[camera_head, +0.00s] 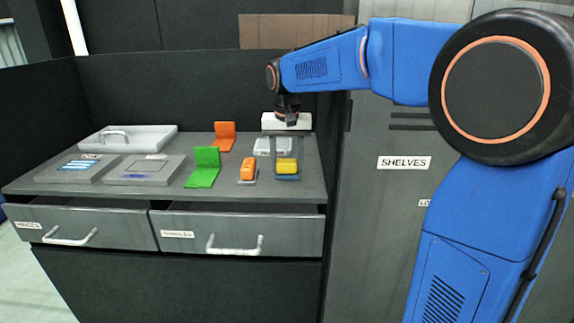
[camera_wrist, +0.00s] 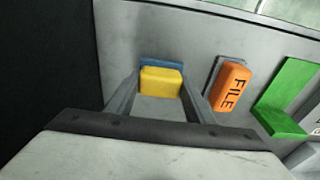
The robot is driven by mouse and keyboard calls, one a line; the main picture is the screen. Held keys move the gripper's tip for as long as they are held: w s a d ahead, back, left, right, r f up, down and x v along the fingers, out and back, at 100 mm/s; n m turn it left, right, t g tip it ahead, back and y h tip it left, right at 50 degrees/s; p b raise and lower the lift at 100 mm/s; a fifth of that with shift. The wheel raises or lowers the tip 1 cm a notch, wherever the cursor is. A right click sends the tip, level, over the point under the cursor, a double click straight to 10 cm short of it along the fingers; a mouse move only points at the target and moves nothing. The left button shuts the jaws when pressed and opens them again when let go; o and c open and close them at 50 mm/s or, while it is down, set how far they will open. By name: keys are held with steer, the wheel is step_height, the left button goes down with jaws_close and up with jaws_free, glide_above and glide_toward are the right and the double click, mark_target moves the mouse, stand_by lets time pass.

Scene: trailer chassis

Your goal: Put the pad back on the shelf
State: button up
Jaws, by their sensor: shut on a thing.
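The pad looks like a small yellow block (camera_head: 287,165) near the front right of the grey bench top. In the wrist view the yellow block (camera_wrist: 161,82) sits between the two fingertips, with a blue part (camera_wrist: 161,63) along its far side. My gripper (camera_head: 286,174) reaches down from above and is shut on the yellow block. Whether the block touches the bench or is lifted a little, I cannot tell. The grey cabinet (camera_head: 395,215) at the right carries a SHELVES label (camera_head: 404,163); its inside is not visible.
An orange FILE block (camera_head: 248,170) lies close left of my gripper. A green bracket (camera_head: 204,167) and an orange bracket (camera_head: 225,136) stand further left. Two flat grey trays (camera_head: 145,169) and a pale handled panel (camera_head: 128,138) fill the left. Drawers (camera_head: 238,234) are below.

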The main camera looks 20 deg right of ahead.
mark_target(287, 163)
steer(key=shift+f, duration=0.35)
steer(key=shift+f, duration=0.1)
steer(key=o, duration=1)
steer(key=r, duration=0.4)
steer(key=s+r, duration=0.1)
steer(key=r, duration=0.7)
steer(key=shift+s+a, duration=0.15)
steer(key=shift+a, duration=0.1)
